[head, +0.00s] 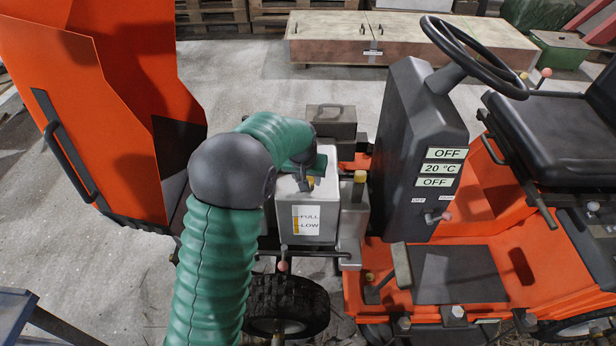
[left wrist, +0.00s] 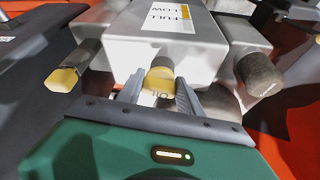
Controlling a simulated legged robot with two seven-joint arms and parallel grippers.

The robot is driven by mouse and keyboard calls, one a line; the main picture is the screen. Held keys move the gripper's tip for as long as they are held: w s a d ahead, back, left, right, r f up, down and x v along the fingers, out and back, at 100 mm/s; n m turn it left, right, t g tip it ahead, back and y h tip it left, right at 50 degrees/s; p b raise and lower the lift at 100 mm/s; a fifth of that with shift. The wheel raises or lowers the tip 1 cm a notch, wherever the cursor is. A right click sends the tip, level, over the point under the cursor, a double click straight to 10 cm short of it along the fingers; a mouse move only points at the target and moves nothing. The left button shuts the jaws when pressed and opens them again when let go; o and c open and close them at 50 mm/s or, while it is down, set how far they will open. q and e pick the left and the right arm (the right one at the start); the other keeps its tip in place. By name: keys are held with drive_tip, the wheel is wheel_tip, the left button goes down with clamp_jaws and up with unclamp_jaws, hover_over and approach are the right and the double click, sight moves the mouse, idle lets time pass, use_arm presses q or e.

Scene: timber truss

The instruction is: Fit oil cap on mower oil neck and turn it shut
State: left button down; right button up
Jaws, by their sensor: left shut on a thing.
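The orange mower (head: 430,265) stands with its hood tipped up on the left. On its engine is a pale tank (head: 300,225) with a FULL/LOW label. My left gripper (head: 304,184) is above this tank, its arm coming from below. My right gripper is not in view.
A second yellow-topped post (head: 360,177) stands right of the tank; a grey stub (left wrist: 262,75) shows in the left wrist view. The dash column (head: 415,150), steering wheel (head: 475,60) and raised hood (head: 100,110) flank the engine. A wooden cabinet (head: 400,40) stands behind on open floor.

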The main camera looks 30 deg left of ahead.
use_arm(q)
drive_tip(key=shift+s+a+r+m+h, duration=0.15)
drive_tip(key=shift+m+h, duration=0.25)
drive_tip(key=shift+m, duration=0.5)
drive_tip(key=c, duration=0.8)
unclamp_jaws()
drive_tip(key=shift+f, duration=0.25)
drive_tip(key=shift+c, duration=0.2)
drive_tip(key=o, duration=0.3)
drive_tip(key=shift+r, duration=0.1)
drive_tip(key=shift+o, duration=0.9)
wheel_tip(320, 180, up, 6)
drive_tip(key=p, duration=0.6)
